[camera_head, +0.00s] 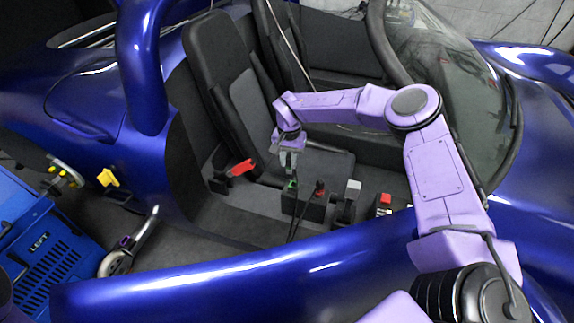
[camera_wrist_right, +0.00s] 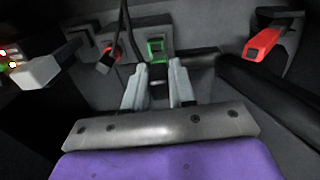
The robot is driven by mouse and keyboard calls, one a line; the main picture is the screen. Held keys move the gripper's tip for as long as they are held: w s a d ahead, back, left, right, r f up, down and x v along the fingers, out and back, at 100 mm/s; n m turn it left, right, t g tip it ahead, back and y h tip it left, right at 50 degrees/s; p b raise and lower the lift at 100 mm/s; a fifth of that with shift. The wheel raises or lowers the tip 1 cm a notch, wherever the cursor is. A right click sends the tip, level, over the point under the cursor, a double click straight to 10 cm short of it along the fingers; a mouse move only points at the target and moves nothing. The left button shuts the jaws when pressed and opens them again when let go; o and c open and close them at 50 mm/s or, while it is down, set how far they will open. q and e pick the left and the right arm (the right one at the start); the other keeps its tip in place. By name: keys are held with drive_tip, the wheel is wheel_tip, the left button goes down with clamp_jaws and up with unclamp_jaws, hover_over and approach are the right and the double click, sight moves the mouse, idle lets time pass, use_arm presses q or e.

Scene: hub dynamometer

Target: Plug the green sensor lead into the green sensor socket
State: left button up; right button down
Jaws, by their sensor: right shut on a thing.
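My right gripper (camera_head: 289,170) reaches down into the car's cockpit, just above a small black box (camera_head: 302,207). In the right wrist view its two grey fingers (camera_wrist_right: 157,72) are shut on a small dark thing, apparently the green sensor lead, mostly hidden between them. The green sensor socket (camera_wrist_right: 156,48) shows as a green frame just beyond the fingertips; a green spot (camera_head: 292,185) shows below the gripper in the head view. Whether the lead touches the socket cannot be told. My left gripper is not in view.
A red connector (camera_head: 319,188) with a dark cable stands beside the green one. A grey-topped lever (camera_head: 352,190), a red switch (camera_head: 385,199) and a red buckle (camera_head: 241,168) are nearby. Seats (camera_head: 215,60) and the blue door sill (camera_head: 240,282) bound the space.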

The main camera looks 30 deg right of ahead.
drive_tip(key=shift+m, duration=0.4)
drive_tip(key=f+b, duration=0.1)
drive_tip(key=f, duration=0.1)
drive_tip(key=d+f+b, duration=0.1)
drive_tip(key=f+b, duration=0.1)
drive_tip(key=f, duration=0.1)
drive_tip(key=d+f+b, duration=0.1)
drive_tip(key=f, duration=0.1)
drive_tip(key=shift+w+d+f+b, duration=0.25)
drive_tip(key=shift+w+f+b, duration=0.05)
drive_tip(key=shift+w, duration=0.05)
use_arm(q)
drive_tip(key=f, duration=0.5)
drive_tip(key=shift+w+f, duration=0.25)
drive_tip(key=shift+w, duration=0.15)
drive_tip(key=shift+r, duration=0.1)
use_arm(e)
drive_tip(key=shift+s+a+r, duration=0.1)
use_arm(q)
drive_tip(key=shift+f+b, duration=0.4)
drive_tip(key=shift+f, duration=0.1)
use_arm(e)
drive_tip(key=shift+f, duration=0.75)
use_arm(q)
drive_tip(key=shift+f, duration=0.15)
use_arm(e)
drive_tip(key=shift+f, duration=0.15)
